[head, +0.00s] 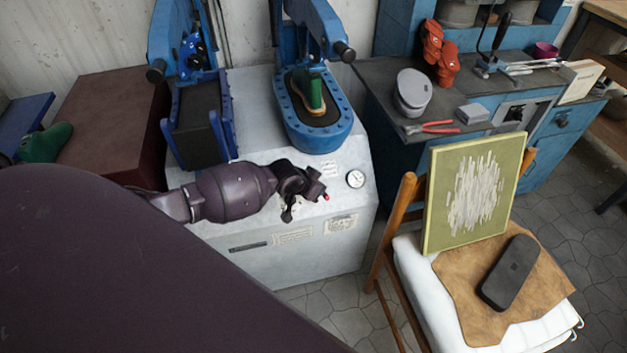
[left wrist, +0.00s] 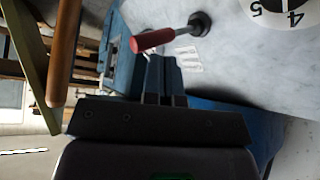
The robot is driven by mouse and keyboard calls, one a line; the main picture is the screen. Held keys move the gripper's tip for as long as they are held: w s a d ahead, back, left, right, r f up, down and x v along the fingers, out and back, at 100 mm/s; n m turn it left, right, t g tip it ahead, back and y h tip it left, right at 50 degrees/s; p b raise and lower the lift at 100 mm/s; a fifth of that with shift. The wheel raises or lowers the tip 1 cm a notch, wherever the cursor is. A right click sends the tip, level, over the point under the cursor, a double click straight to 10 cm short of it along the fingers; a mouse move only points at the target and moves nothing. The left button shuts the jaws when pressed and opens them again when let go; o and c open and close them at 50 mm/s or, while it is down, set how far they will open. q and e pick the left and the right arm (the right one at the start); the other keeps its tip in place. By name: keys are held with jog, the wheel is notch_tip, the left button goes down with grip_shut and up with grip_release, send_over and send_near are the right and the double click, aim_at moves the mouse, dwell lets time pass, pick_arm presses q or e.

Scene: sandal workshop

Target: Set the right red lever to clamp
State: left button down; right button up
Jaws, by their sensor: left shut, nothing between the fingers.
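The right red lever has a red grip on a thin metal rod. In the left wrist view the red lever (left wrist: 153,40) runs from a round black pivot on the grey machine face. In the head view only a small red bit of the lever (head: 327,198) shows beside my left gripper (head: 320,188), left of the gauge. My left gripper is shut and empty. In the left wrist view its fingertips (left wrist: 162,62) are close to the red grip; I cannot tell whether they touch it. The right gripper is not in view.
The grey machine (head: 305,250) carries two blue presses; the right press (head: 317,125) holds a green last with a sole. A white gauge (head: 355,179) is right of the lever. A chair (head: 378,248) with a panel and a dark sole stands at the right.

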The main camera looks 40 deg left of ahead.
pick_arm(q)
jog(key=shift+f, duration=0.1)
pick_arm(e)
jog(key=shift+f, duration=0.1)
pick_arm(q)
jog(key=shift+w+a, duration=0.1)
jog(key=shift+a, duration=0.15)
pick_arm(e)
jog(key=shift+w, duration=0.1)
pick_arm(q)
jog(key=shift+w+a+b, duration=0.4)
jog(key=shift+a, duration=0.05)
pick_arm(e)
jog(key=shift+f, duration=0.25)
